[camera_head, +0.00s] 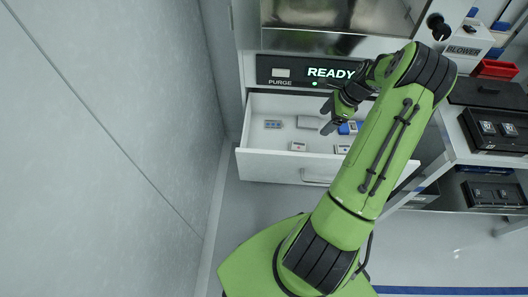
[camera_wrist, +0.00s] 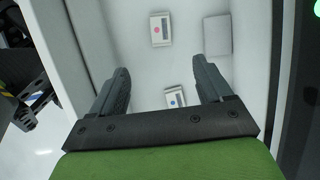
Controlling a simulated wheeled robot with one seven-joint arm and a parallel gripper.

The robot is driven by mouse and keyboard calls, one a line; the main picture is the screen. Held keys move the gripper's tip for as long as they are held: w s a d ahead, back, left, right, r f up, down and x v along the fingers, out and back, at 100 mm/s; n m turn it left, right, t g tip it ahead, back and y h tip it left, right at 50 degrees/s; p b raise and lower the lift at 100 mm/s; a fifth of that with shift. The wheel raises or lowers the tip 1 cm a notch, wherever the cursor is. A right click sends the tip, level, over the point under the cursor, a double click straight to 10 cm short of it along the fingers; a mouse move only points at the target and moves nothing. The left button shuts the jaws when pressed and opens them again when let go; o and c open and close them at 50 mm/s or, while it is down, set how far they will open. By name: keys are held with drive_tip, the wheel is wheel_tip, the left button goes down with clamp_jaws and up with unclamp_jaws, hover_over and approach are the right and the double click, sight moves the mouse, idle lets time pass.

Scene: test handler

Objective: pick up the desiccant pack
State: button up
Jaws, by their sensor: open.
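Two small white packs lie flat in an open white drawer (camera_head: 262,165). One has a pink dot (camera_wrist: 161,29) and lies ahead of my fingertips in the wrist view; it appears to be the left white pack (camera_head: 298,146) in the head view. The other has a blue dot (camera_wrist: 176,97) and shows between my fingers; it appears to be the right one (camera_head: 342,148). Either could be the desiccant pack; I cannot tell which is meant. My gripper (camera_head: 328,115) is open and empty over the drawer; it also shows in the wrist view (camera_wrist: 160,66).
A plain grey pad (camera_wrist: 217,35) and a small blue-grey item (camera_head: 273,124) lie in the drawer. A blue and white item (camera_head: 347,128) is close by my gripper. The drawer's walls enclose them, below a panel (camera_head: 290,72) reading READY. A shelf unit (camera_head: 465,145) stands right.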

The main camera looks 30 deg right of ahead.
drive_tip(key=m+b, duration=0.1)
drive_tip(key=b, duration=0.2)
hover_over(300, 146)
drive_tip(key=s+d, duration=0.2)
wheel_tip(300, 146, down, 11)
drive_tip(key=shift+w+f, duration=0.1)
drive_tip(key=shift+f, duration=0.1)
drive_tip(key=b+x, duration=0.2)
drive_tip(key=x, duration=0.3)
drive_tip(key=shift+w+f+b, duration=0.25)
drive_tip(key=shift+b, duration=0.05)
drive_tip(key=shift+a+r, duration=0.1)
drive_tip(key=c, duration=1.1)
wheel_tip(300, 146, up, 10)
drive_tip(key=p, duration=0.3)
drive_tip(key=shift+p, duration=0.35)
